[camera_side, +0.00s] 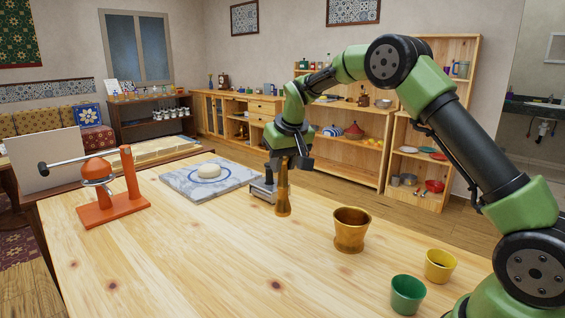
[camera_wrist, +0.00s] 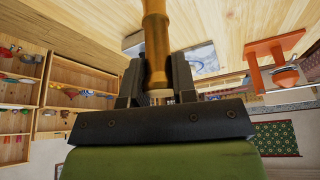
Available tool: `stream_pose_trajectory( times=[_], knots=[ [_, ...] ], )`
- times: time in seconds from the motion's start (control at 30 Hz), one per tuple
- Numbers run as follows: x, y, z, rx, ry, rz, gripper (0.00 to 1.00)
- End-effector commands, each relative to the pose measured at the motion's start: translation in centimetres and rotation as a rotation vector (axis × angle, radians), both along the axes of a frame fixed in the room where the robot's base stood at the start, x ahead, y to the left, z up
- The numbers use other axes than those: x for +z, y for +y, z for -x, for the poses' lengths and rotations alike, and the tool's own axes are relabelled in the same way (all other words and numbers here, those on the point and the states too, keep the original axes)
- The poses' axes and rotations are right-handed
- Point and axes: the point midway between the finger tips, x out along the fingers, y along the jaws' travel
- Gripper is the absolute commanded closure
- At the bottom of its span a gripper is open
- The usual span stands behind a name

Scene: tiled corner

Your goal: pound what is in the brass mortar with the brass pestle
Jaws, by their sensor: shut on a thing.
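The brass pestle (camera_side: 283,195) is upright over the wooden table, to the left of the mortar. I cannot tell whether its lower end touches the table. My gripper (camera_side: 284,163) is shut on the upper part of the pestle. In the wrist view the pestle (camera_wrist: 156,45) stands between the two dark fingers (camera_wrist: 157,85). The brass mortar (camera_side: 351,235) stands upright on the table to the right, apart from the pestle. Its inside is dark, and I cannot make out what is in it.
A green cup (camera_side: 407,297) and a yellow cup (camera_side: 440,267) stand right of the mortar. A grey metal object (camera_side: 262,191) lies close behind the pestle. A marble slab (camera_side: 180,181) with dough (camera_side: 208,171) and an orange press (camera_side: 113,210) are left. The front middle table is clear.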

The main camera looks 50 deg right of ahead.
Motion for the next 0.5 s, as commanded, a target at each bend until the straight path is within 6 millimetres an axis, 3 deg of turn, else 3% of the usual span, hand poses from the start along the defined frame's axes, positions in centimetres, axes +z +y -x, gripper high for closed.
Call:
stream_pose_trajectory(
  times=[0.23,0.5],
  knots=[
    [0.7,-2.0,1.2,-0.004,0.014,0.015,1.0],
    [2.4,-7.0,5.1,-0.009,0.062,0.05,1.0]
  ],
)
